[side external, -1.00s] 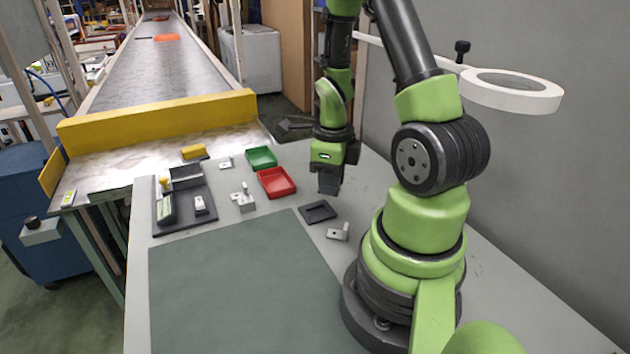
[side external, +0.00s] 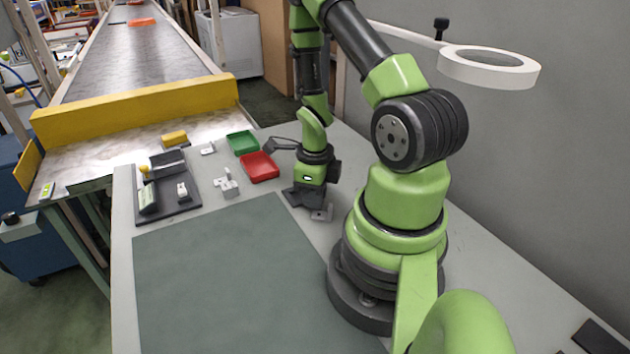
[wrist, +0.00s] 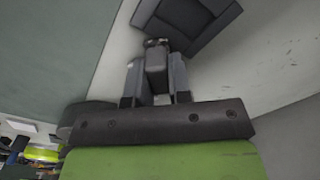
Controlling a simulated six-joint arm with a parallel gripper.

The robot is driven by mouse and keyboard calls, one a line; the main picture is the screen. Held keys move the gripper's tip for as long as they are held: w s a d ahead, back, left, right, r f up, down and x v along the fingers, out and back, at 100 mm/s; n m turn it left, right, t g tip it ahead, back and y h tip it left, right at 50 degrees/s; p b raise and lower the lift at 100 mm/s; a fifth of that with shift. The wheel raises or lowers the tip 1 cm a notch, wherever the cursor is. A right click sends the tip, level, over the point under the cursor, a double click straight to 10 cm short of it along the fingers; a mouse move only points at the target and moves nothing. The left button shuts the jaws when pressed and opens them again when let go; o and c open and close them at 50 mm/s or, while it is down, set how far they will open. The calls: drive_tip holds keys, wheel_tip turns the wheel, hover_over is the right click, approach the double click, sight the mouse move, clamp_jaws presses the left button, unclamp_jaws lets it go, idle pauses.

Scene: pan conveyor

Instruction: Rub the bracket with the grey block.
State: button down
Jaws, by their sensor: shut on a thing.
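My gripper (side external: 308,187) is low over the table, near the dark shallow tray (side external: 289,198). In the wrist view my gripper (wrist: 156,78) is shut on a dark grey block (wrist: 156,62), which shows between the fingers. The tray (wrist: 192,22) lies just beyond the fingertips there. I cannot tell whether the block touches the bracket.
A red tray (side external: 259,168) and a green tray (side external: 242,143) stand behind and left. A dark fixture board (side external: 178,209) with parts is further left, with a light grey part (side external: 228,184) nearby. The green-grey mat (side external: 240,285) in front is clear.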

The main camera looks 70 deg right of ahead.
sight(312, 216)
drive_tip(key=shift+s+a+r, duration=0.15)
drive_tip(key=shift+a+r, duration=0.3)
drive_tip(key=shift+a, duration=0.4)
drive_tip(key=shift+a+f, duration=0.5)
drive_tip(key=shift+a, duration=0.25)
drive_tip(key=shift+a+r, duration=0.1)
drive_tip(key=shift+a, duration=0.25)
drive_tip(key=shift+s+a, duration=0.1)
drive_tip(key=shift+a, duration=0.35)
drive_tip(key=shift+d+r, duration=0.1)
drive_tip(key=shift+d, duration=0.8)
drive_tip(key=shift+w+d, duration=0.15)
drive_tip(key=shift+d, duration=0.6)
drive_tip(key=shift+w+d, duration=0.1)
drive_tip(key=shift+d, duration=0.65)
drive_tip(key=shift+r, duration=3.85)
